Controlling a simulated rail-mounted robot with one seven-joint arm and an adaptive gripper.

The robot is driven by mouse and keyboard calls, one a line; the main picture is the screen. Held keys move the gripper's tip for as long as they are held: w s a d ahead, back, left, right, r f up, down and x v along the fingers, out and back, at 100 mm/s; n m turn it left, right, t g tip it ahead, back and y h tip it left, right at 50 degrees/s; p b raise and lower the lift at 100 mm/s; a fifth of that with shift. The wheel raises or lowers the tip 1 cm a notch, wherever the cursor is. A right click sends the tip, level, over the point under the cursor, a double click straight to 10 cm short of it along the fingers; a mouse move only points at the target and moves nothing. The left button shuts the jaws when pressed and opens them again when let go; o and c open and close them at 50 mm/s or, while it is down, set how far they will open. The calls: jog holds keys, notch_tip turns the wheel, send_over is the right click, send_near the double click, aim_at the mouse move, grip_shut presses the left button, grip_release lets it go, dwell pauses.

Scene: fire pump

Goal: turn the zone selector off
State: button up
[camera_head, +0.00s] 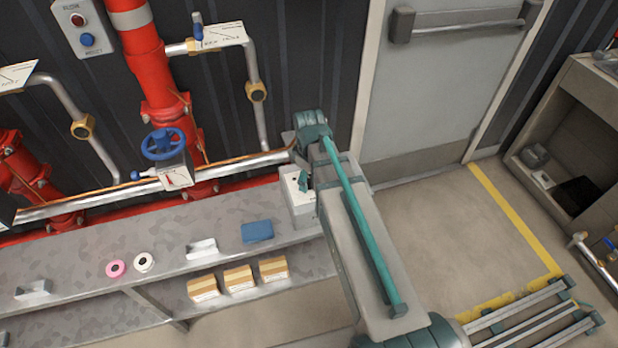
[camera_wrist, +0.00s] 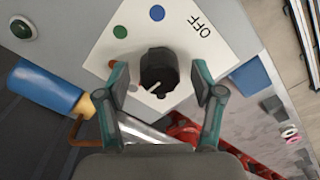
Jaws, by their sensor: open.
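The zone selector (camera_wrist: 158,70) is a black round knob on a white plate (camera_wrist: 190,50) with coloured dots and the word OFF at the upper right. A short white mark on the knob's near face slants to the lower left, away from OFF. My gripper (camera_wrist: 161,80) is open, with one teal finger on each side of the knob. I cannot tell whether either finger touches it. In the head view my gripper (camera_head: 303,182) is at the pale selector box (camera_head: 301,208), and my arm hides most of the box and the knob.
A grey bench (camera_head: 100,250) holds a blue block (camera_head: 257,231) and tape rolls. Red pipes (camera_head: 150,70) and a blue valve wheel (camera_head: 163,144) stand behind at left. A blue cylinder (camera_wrist: 45,88) and a green button (camera_wrist: 21,28) lie left of the plate in the wrist view.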

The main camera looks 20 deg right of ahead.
jog(key=shift+f, duration=0.1)
jog(key=shift+c, duration=0.3)
jog(key=c, duration=1.1)
